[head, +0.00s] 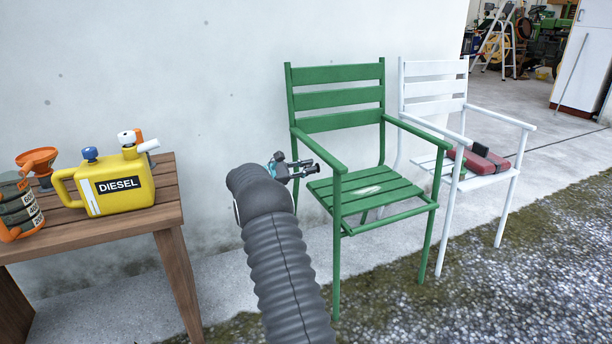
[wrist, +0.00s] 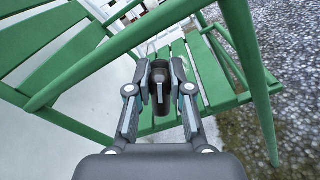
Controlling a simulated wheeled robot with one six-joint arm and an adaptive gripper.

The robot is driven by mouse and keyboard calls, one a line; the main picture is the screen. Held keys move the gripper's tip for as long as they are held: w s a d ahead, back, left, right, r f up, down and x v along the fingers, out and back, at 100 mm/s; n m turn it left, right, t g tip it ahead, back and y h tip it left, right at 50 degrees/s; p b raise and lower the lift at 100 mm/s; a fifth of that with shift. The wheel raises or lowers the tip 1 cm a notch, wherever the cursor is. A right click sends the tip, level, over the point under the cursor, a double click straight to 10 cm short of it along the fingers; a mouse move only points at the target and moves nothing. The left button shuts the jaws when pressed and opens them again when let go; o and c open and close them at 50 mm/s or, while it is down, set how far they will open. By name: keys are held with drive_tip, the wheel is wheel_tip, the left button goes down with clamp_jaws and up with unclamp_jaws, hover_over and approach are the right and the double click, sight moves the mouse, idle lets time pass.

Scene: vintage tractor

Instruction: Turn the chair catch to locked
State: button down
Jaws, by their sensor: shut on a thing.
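The green slatted chair (head: 345,125) stands against the wall, right of my arm; its slats also show in the wrist view (wrist: 205,65). My gripper (head: 304,169) is beside the chair's left armrest, above the seat's left edge. In the wrist view my gripper (wrist: 160,82) is shut on a dark cylindrical part (wrist: 161,95) between its fingers. I cannot tell whether this part is the chair catch, or which way the catch is turned.
A wooden table (head: 110,232) at left carries a yellow diesel can (head: 118,187) and an orange funnel (head: 37,160). A white chair (head: 432,88) with a red item (head: 480,160) on it stands right of the green one. Gravelly ground (head: 520,260) is clear in front.

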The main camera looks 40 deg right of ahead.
drive_tip(key=m+b, duration=0.4)
drive_tip(key=f+m+b, duration=0.1)
drive_tip(key=m+b, duration=0.1)
drive_tip(key=shift+s+a, duration=0.1)
drive_tip(key=shift+s, duration=0.2)
drive_tip(key=m, duration=0.3)
drive_tip(key=shift+b, duration=0.35)
drive_tip(key=shift+s+f+m, duration=0.1)
drive_tip(key=shift+f+m, duration=0.1)
drive_tip(key=shift+m, duration=1.4)
drive_tip(key=c, duration=1)
unclamp_jaws()
drive_tip(key=shift+c, duration=0.2)
